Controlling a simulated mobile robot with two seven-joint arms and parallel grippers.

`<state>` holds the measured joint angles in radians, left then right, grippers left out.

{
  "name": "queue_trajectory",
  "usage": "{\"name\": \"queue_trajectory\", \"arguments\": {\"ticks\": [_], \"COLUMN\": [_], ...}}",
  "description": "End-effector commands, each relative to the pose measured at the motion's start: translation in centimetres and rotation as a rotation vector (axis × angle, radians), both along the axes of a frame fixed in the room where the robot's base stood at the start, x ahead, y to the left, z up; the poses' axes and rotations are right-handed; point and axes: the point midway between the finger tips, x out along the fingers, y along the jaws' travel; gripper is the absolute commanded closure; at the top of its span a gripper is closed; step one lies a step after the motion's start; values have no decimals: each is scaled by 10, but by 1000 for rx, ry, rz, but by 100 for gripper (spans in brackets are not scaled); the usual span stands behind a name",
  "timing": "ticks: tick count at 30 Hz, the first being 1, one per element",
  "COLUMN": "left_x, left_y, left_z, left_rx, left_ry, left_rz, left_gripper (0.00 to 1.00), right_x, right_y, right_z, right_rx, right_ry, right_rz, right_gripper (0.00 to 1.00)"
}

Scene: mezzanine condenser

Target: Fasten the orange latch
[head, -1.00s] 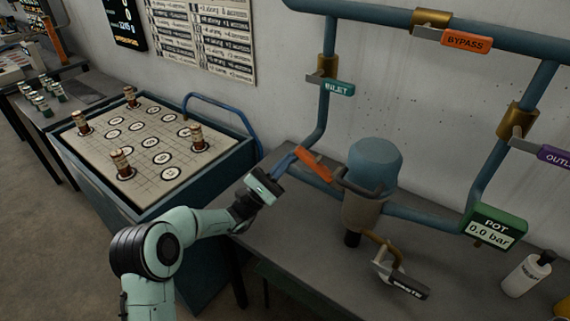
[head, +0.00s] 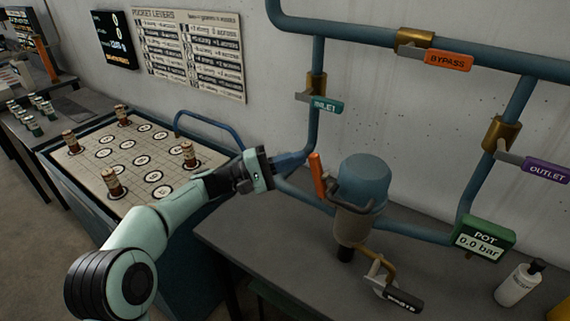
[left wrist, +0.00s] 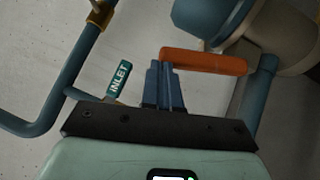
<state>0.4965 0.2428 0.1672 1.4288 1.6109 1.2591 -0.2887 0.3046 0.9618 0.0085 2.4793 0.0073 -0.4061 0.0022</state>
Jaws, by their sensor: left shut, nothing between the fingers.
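The orange latch handle (head: 317,175) stands steeply at the left side of the blue-capped pot (head: 363,182), next to a dark curved bracket (head: 349,196). My left gripper (head: 303,157) is shut and empty, with its blue fingers just left of the handle's upper part. In the left wrist view the orange handle (left wrist: 208,61) lies across the picture, right beside the shut fingertips (left wrist: 160,66). I cannot tell whether they touch. The pot is partly cut off at the top right there. My right gripper is not in view.
Blue pipes surround the pot, with the INLET tag (head: 325,104), BYPASS tag (head: 449,61) and OUTLET tag (head: 546,168). A green gauge (head: 484,238) reads 0.0 bar. A WASTE lever (head: 404,300) and a white bottle (head: 519,284) are at the front right. The grey bench (head: 270,250) is clear at left.

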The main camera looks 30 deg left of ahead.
Motion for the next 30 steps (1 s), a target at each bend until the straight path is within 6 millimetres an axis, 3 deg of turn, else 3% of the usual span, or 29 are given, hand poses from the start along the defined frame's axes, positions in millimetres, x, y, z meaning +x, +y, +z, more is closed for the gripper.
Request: {"name": "queue_trajectory", "arguments": {"ticks": [9, 30], "left_x": [-2, -3], "left_y": [-24, -37], "left_z": [13, 19], "left_rx": [211, 200], "left_ry": [-18, -16], "left_rz": [-2, -3], "left_gripper": [100, 100], "right_x": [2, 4], "right_y": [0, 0], "right_z": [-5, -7], "right_rx": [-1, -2], "right_ry": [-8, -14], "right_rz": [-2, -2], "right_gripper": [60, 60]}}
